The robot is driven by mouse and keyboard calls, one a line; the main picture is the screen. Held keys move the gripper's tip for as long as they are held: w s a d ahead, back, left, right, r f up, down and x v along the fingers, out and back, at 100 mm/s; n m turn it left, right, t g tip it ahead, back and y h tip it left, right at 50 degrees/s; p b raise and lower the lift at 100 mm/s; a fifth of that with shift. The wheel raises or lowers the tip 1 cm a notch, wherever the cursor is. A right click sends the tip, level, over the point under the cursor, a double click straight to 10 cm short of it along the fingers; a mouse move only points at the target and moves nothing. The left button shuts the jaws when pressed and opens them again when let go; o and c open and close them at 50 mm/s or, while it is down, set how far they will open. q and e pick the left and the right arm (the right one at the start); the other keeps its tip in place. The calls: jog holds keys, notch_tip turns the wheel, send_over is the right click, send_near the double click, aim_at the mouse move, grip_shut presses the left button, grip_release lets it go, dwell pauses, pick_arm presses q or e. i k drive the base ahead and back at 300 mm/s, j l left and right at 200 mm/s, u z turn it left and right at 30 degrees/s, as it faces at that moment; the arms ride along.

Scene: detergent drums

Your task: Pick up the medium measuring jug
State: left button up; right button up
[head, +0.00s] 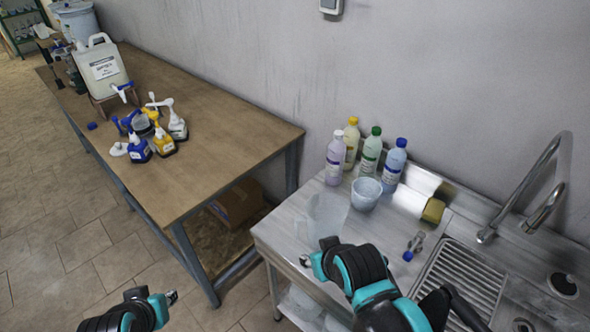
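A clear, see-through jug (325,212) stands on the metal sink counter (283,236), left of a whitish translucent tub (366,193). Its outline is faint, and I cannot tell whether it is the medium measuring jug. My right gripper (307,261) is over the counter's front part, just below the jug in the picture. Its wrist overlaps the jug's lower right edge. I cannot tell whether it touches the jug or how its fingers stand. My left gripper (171,298) is over the floor at the lower left, away from the jug. Its fingers are too small to read.
Several bottles (370,155) stand behind the tub against the wall. A wooden table (215,135) with pump bottles and a canister (103,68) stands left.

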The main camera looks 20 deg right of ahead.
aim_at(326, 213)
jog(key=z, duration=1.2)
jog(key=i+j+z, duration=0.1)
jog(key=z, duration=0.3)
jog(key=j+z, duration=0.55)
jog(key=z, duration=0.3)
